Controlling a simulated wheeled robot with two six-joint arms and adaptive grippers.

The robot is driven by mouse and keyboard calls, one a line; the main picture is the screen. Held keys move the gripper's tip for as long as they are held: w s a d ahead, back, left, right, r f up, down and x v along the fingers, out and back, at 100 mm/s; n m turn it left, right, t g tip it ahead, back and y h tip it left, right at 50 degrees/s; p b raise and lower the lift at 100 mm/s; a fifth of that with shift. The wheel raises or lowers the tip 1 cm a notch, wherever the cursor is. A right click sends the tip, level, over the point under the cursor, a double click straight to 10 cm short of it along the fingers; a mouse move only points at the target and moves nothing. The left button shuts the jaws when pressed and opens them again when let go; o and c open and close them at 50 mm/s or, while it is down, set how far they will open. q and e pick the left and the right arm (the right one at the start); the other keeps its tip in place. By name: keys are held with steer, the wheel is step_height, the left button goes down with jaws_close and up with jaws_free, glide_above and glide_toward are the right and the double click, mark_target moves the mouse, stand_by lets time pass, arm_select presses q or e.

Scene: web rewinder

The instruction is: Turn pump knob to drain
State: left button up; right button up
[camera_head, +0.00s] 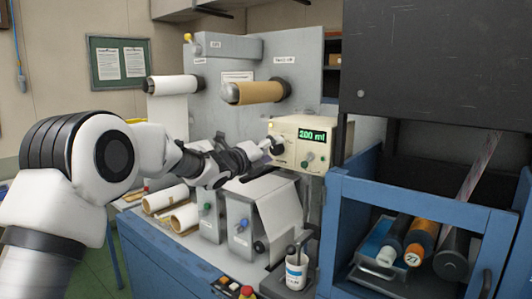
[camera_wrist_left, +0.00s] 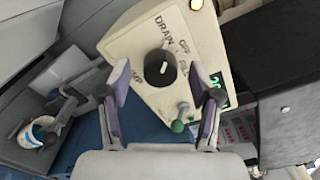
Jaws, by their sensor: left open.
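The cream pump box (camera_head: 300,132) stands at the middle of the head view, with a green display reading 200 ml. In the left wrist view, its front panel (camera_wrist_left: 145,40) shows a round black knob (camera_wrist_left: 162,76) with a white pointer mark. DRAIN, OFF and FILL are printed around the knob; I cannot tell exactly which label the mark meets. My left gripper (camera_head: 272,146) is at the pump's face, its open fingers (camera_wrist_left: 160,84) on either side of the knob. I cannot tell whether they touch it.
A green-tipped lever (camera_wrist_left: 178,124) sits beside the knob, close to one finger. A blue cabinet (camera_head: 420,205) with rolls stands at right. A brown roll (camera_head: 258,92) is above.

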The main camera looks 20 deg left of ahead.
arm_select(q)
steer(key=v, duration=1.1)
steer(key=shift+s, duration=0.35)
steer(key=shift+a, duration=0.1)
